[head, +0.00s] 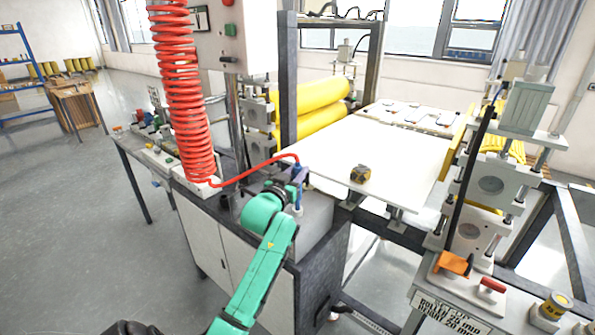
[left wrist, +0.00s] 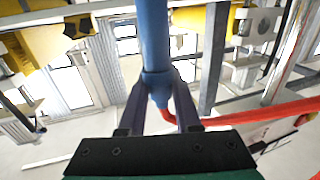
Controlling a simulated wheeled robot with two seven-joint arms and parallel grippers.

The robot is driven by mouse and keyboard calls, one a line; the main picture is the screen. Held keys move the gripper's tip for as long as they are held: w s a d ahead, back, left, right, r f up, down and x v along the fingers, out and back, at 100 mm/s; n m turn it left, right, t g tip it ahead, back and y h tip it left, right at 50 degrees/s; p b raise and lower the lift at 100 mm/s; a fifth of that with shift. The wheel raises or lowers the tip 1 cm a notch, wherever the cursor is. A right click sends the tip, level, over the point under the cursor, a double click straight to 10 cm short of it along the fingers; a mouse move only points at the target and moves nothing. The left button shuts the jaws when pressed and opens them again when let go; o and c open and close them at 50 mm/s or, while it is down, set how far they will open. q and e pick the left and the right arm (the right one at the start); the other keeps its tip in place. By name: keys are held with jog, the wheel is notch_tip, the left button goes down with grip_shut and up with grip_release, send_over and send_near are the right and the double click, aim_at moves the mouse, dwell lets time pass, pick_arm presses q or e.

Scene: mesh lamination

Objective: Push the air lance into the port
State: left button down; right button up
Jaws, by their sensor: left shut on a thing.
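My green left arm reaches up from the bottom of the head view, and its left gripper (head: 294,180) is above the dark corner of the cabinet. In the left wrist view the left gripper (left wrist: 156,112) is shut on the blue air lance (left wrist: 154,45), with one finger on each side of its collar. The lance also shows as a small blue piece in the head view (head: 298,197). A red hose (head: 245,173) runs from the coil to the lance. I cannot make out the port in either view. My right gripper is not in view.
The red coiled hose (head: 185,95) hangs left of the gripper. Yellow rollers (head: 315,95) stand behind, and a roller stand (head: 485,185) stands at right.

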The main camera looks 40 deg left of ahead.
pick_arm(q)
jog(key=shift+f+b, duration=1.1)
jog(key=shift+f, duration=0.8)
jog(key=c, duration=0.5)
grip_release()
jog(key=shift+s, duration=0.1)
jog(key=shift+s+d+f, duration=0.1)
jog(key=shift+s+f, duration=0.05)
jog(key=shift+s, duration=0.15)
jog(key=b+v, duration=0.3)
jog(key=v, duration=1)
jog(key=shift+s+d+r, duration=0.15)
jog(key=shift+s+r, duration=0.05)
jog(key=shift+s, duration=0.15)
